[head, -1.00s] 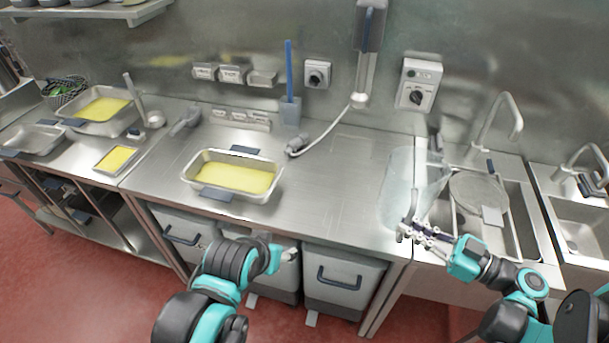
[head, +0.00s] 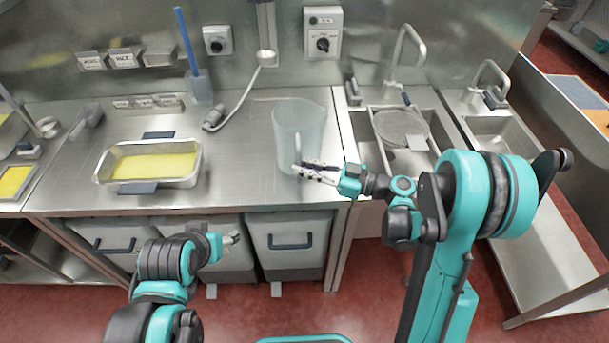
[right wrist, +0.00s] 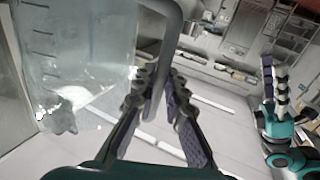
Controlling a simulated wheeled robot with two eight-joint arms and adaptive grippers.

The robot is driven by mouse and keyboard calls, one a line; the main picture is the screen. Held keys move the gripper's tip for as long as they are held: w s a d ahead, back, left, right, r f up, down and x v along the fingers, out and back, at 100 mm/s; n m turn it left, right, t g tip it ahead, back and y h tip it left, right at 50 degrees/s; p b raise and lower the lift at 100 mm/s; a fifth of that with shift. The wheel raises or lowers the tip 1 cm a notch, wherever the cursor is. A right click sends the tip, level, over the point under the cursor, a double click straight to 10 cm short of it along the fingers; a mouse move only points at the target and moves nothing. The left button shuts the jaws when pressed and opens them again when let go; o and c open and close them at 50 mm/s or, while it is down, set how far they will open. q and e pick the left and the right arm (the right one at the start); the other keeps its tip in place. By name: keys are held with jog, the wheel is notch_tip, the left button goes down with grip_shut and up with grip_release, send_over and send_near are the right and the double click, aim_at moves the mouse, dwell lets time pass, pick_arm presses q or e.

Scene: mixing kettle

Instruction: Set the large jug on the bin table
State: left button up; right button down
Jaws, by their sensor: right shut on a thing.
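The large jug (head: 298,125) is clear, with measuring marks, and is upright over the right end of the steel bin table (head: 245,170), near the sink side. I cannot tell whether its base touches the top. My right gripper (head: 304,170) is shut on the jug's handle at the front right. In the right wrist view the handle (right wrist: 172,45) passes between the fingers (right wrist: 158,88) and the jug's wall (right wrist: 75,50) fills the upper left. My left gripper (head: 232,240) is low in front of the table, away from the jug; its fingers are too small to read.
A steel pan of yellow liquid (head: 150,163) stands left on the bin table. Sinks with a round strainer (head: 400,128) are at the right. Grey bins (head: 290,245) stand underneath. Table top between pan and jug is clear.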

notch_tip(320, 180, down, 2)
jog(key=shift+f+b, duration=0.25)
jog(key=shift+b, duration=0.15)
pick_arm(q)
jog(key=shift+f, duration=0.6)
pick_arm(e)
jog(key=shift+r, duration=0.1)
jog(key=c, duration=1.6)
grip_release()
pick_arm(q)
jog(key=shift+f, duration=0.1)
